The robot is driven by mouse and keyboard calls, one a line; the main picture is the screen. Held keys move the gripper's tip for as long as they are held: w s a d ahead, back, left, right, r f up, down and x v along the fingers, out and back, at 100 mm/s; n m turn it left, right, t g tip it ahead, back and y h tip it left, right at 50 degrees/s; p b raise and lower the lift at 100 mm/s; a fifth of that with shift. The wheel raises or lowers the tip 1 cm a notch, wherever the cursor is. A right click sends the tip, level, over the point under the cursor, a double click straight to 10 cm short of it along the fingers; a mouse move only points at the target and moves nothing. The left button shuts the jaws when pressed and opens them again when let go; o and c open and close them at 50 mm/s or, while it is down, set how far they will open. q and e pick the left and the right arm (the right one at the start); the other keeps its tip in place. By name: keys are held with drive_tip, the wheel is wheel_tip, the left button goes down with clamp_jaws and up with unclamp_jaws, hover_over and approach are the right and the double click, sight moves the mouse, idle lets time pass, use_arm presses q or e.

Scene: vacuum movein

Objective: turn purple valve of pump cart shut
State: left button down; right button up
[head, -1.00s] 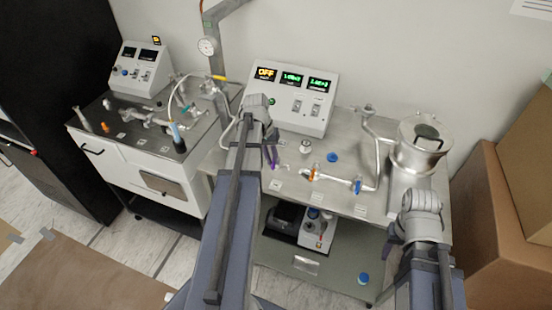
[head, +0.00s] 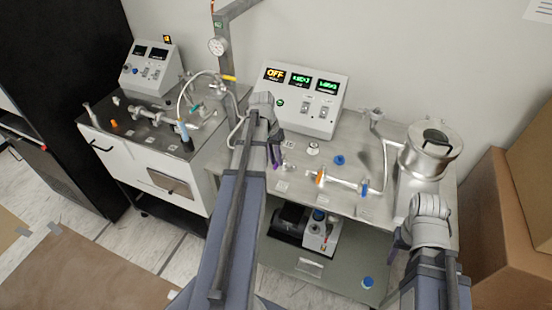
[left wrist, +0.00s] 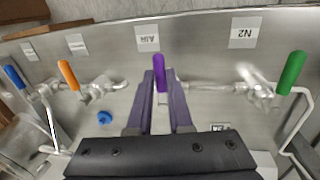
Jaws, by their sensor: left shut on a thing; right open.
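The purple valve handle (left wrist: 159,75) stands between the two fingers of my left gripper (left wrist: 161,88) in the left wrist view, in front of the AIR label. The gripper is shut on it. My right gripper (head: 397,245) is open and empty, low at the right front of the cart. Its fingers are partly hidden by its own wrist.
An orange valve (head: 320,176) and a blue valve (head: 365,188) stand beside the purple one; a green valve (left wrist: 292,72) is on its other side. A control box (head: 300,100) stands behind, a metal chamber (head: 430,155) right. Cardboard boxes (head: 508,225) flank the cart's right.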

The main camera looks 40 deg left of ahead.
use_arm(q)
drive_tip(key=c, duration=0.8)
unclamp_jaws()
drive_tip(key=shift+c, duration=0.2)
drive_tip(key=shift+r, duration=0.15)
wheel_tip(320, 180, up, 7)
drive_tip(key=a+p, duration=0.1)
drive_tip(key=p, duration=0.6)
drive_tip(key=shift+s+a+r+p, duration=0.15)
drive_tip(key=shift+a+p, duration=0.15)
